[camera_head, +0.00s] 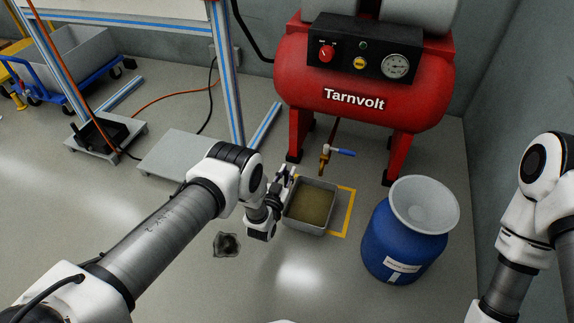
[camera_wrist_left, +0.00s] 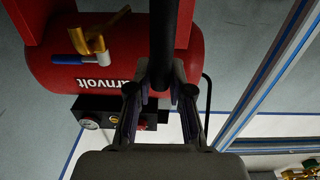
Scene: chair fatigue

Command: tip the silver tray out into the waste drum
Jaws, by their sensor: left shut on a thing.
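The silver tray (camera_head: 306,229) holds a brownish-green layer and looks level. It is below the brass tap, over the left part of a yellow floor outline; I cannot tell if it touches the floor. My left gripper (camera_head: 286,178) is at the tray's left rim, shut on it. In the left wrist view the fingers of my left gripper (camera_wrist_left: 160,82) close on a dark upright strip, and the tray's inside is hidden. The blue waste drum (camera_head: 392,245) stands upright to the right, with a pale funnel-shaped top (camera_head: 425,203). My right gripper is out of view.
The red compressor (camera_head: 365,85) stands behind the tray, its tap (camera_head: 326,157) with blue lever above the tray's back edge. A flat grey platform (camera_head: 178,155) and a blue-striped frame post (camera_head: 228,75) stand further left.

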